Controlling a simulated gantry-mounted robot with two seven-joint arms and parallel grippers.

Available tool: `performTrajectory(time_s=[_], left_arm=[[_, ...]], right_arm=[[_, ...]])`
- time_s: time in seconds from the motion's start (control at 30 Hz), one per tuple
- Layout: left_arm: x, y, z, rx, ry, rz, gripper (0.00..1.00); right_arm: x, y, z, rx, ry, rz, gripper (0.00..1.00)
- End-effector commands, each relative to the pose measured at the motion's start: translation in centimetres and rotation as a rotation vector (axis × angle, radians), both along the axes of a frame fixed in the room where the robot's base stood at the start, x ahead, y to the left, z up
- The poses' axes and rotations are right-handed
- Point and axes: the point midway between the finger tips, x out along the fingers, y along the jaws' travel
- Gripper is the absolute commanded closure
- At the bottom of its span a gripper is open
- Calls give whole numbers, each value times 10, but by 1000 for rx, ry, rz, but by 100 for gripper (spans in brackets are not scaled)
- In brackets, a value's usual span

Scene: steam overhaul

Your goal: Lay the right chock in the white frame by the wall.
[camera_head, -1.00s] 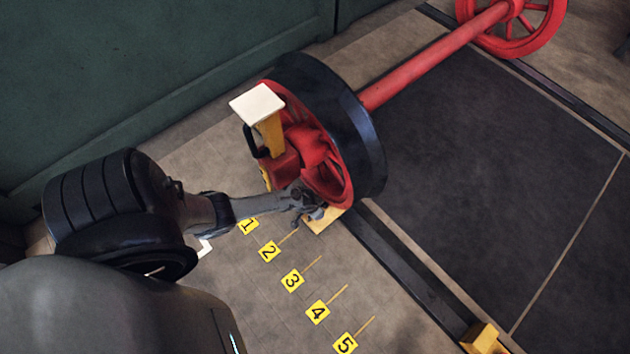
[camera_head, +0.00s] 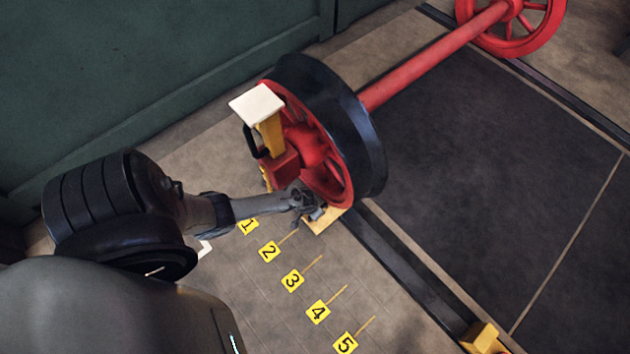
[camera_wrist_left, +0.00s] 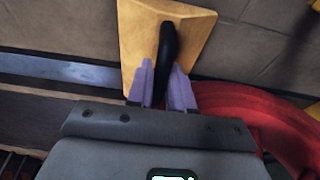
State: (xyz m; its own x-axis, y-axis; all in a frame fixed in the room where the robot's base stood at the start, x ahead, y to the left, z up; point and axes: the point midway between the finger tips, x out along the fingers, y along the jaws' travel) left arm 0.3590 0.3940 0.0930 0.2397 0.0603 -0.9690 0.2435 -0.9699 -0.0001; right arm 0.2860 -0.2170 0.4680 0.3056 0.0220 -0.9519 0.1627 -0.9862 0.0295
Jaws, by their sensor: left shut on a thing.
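A yellow chock (camera_head: 326,222) is at the near foot of the big red wheel (camera_head: 335,180) with the black tyre. In the left wrist view the chock (camera_wrist_left: 140,30) shows as a yellow slab with a black handle (camera_wrist_left: 166,50). My left gripper (camera_head: 313,211) is over the chock, and its two pale fingers (camera_wrist_left: 162,76) are shut on the handle. I cannot tell whether the chock still touches the floor. A white edge (camera_head: 205,248), perhaps part of the white frame, shows beside my left arm, which hides most of it. My right gripper is not in view.
A yellow stand with a white top (camera_head: 257,104) is close against the wheel's left side. Several yellow number markers (camera_head: 292,280) lie along the floor beside the dark rail (camera_head: 410,275). Another yellow block (camera_head: 484,338) is at the bottom right. The green wall (camera_head: 150,70) fills the upper left.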

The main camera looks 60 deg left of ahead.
Motion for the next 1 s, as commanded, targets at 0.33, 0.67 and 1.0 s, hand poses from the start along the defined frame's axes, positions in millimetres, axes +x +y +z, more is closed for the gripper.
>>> performTrajectory(time_s=[0.33,0.67,1.0], left_arm=[[5,-15,3,-1,-3,0,100],[9,-30,4,0,-3,0,100],[12,-41,5,0,-2,0,100]], right_arm=[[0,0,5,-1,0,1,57],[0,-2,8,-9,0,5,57],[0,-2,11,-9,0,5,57]])
